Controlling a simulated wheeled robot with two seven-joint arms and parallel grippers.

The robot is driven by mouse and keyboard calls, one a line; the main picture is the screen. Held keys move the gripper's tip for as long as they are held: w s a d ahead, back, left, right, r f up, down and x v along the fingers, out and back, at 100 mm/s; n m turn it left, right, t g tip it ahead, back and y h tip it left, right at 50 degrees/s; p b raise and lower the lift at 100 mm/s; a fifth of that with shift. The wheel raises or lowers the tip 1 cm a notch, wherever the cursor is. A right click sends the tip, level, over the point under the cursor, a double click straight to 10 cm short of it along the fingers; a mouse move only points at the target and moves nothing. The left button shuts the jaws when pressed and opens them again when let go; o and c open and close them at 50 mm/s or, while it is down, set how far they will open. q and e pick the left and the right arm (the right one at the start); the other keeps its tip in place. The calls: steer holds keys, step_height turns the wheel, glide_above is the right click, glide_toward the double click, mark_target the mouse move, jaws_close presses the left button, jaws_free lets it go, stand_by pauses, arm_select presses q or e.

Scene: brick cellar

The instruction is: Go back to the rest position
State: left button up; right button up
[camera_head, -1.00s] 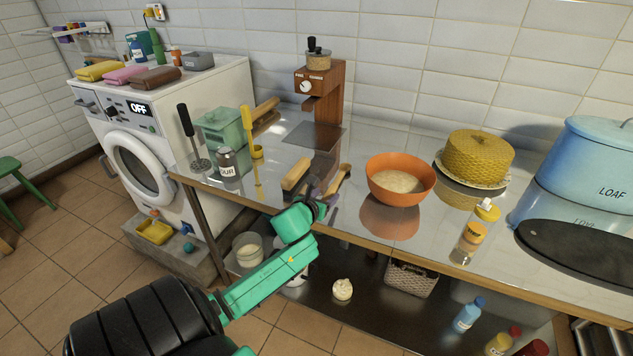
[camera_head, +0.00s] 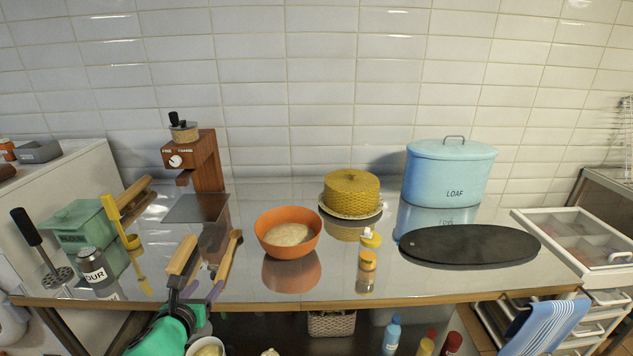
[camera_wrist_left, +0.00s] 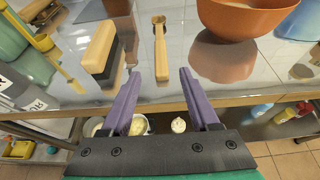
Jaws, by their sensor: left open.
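My left gripper (camera_head: 194,290) shows at the front edge of the metal table in the head view, on a green arm. Its two purple fingers are apart with nothing between them. In the left wrist view the open fingers (camera_wrist_left: 160,78) point toward the table. A wooden-backed brush (camera_head: 181,255) and a wooden spoon (camera_head: 228,258) lie just beyond the fingers; the wrist view shows the brush (camera_wrist_left: 100,48) to the left and the spoon (camera_wrist_left: 160,50) straight ahead. My right gripper is in neither view.
The steel table (camera_head: 320,285) holds an orange bowl of dough (camera_head: 275,225), a yellow cake cover (camera_head: 350,190), a blue loaf bin (camera_head: 447,175), a black board (camera_head: 470,245), a wooden grinder (camera_head: 200,160), a green box (camera_head: 80,222) and a spice jar (camera_head: 366,265). White drawers (camera_head: 575,240) stand right.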

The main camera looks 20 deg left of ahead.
arm_select(q)
steer(key=s+d+f+n+g+h, duration=0.2)
steer(key=s+d+f+n+g, duration=0.45)
steer(key=n, duration=0.85)
steer(key=s+d+f+n+g+h, duration=0.4)
steer(key=s+d+n, duration=0.5)
steer(key=n, duration=0.6)
step_height(320, 180, down, 24)
steer(key=y, duration=0.1)
steer(key=s+a+f+g, duration=0.1)
steer(key=s+a+f, duration=0.1)
steer(key=s+f, duration=1.2)
steer(key=s, duration=0.3)
steer(key=shift+s+f+y, duration=0.2)
steer(key=shift+s+y, duration=0.1)
steer(key=shift+s, duration=0.1)
